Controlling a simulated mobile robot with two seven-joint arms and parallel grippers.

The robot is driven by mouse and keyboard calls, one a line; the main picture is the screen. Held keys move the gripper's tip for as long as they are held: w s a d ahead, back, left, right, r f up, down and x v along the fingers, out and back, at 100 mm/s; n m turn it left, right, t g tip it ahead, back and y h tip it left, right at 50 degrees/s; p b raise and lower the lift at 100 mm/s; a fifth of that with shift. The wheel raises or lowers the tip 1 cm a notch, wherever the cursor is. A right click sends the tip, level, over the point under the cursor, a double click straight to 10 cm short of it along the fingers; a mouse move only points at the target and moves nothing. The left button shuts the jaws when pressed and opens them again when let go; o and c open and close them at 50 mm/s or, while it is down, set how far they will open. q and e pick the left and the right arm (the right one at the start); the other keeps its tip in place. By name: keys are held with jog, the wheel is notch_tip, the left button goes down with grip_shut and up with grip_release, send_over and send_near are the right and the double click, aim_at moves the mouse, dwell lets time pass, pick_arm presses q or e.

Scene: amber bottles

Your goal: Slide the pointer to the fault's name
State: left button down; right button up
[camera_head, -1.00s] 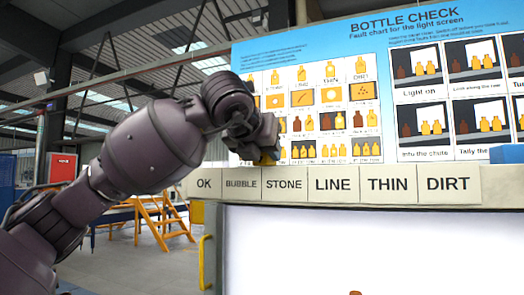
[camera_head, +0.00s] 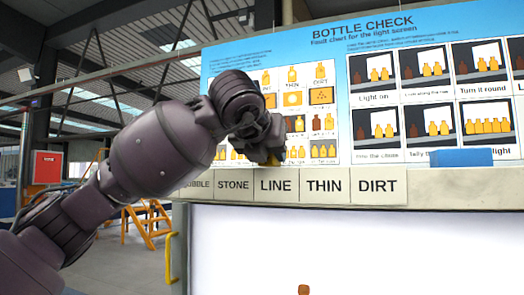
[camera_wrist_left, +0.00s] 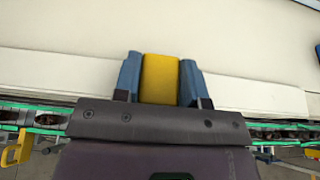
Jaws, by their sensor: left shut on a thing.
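My left gripper (camera_head: 266,146) is at the ledge above the row of fault labels, in front of the lower left of the chart. It is shut on the yellow pointer (camera_wrist_left: 160,78), which sits between its two blue fingertips in the left wrist view. In the head view only a little of the pointer shows under the gripper, above the LINE label (camera_head: 276,187). The STONE label (camera_head: 233,186) is left of it, and THIN (camera_head: 324,187) and DIRT (camera_head: 378,187) are to its right. BUBBLE is partly hidden by my arm. My right gripper is out of view.
The Bottle Check chart (camera_head: 290,50) stands behind the ledge. A blue block (camera_head: 460,157) is on the ledge at the right. A white light screen (camera_head: 400,250) is below the labels, with an amber bottle top (camera_head: 304,290) at the bottom edge.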

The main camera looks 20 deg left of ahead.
pick_arm(q)
jog(key=shift+d, duration=0.9)
jog(key=c, duration=0.7)
grip_release()
jog(key=v, duration=1)
jog(key=shift+s+r, duration=0.1)
jog(key=shift+s, duration=0.25)
